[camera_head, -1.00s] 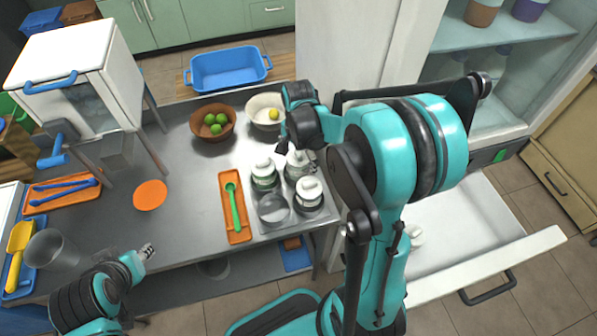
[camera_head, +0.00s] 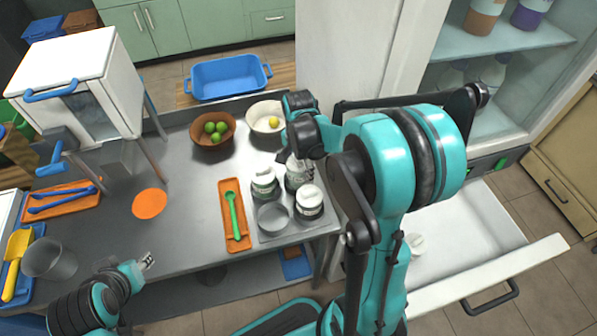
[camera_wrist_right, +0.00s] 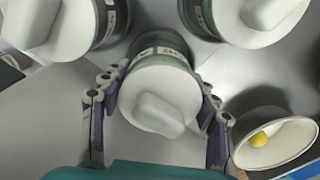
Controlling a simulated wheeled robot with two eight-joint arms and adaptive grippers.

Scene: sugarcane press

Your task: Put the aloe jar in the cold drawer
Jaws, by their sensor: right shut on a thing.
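Several white-lidded jars stand on a grey tray (camera_head: 287,236) at the right of the steel counter: a left jar (camera_head: 264,182), a front jar (camera_head: 309,202) and a back right jar (camera_head: 295,174). My right gripper (camera_wrist_right: 160,108) is shut on the back right jar, whose white knobbed lid (camera_wrist_right: 158,100) sits between the fingers in the wrist view. Its label is too small to read, so I cannot tell whether it is the aloe jar. The open drawer (camera_head: 525,262) below the fridge holds a small white-lidded item (camera_head: 415,243). My left gripper (camera_head: 147,260) is over the counter's front left, its jaws unclear.
A round metal dish (camera_head: 272,217) is beside the jars. An orange tray with a green spoon (camera_head: 236,215) lies left of them. A lime bowl (camera_head: 213,130) and a lemon bowl (camera_head: 267,116) stand behind. The drawer has much bare floor.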

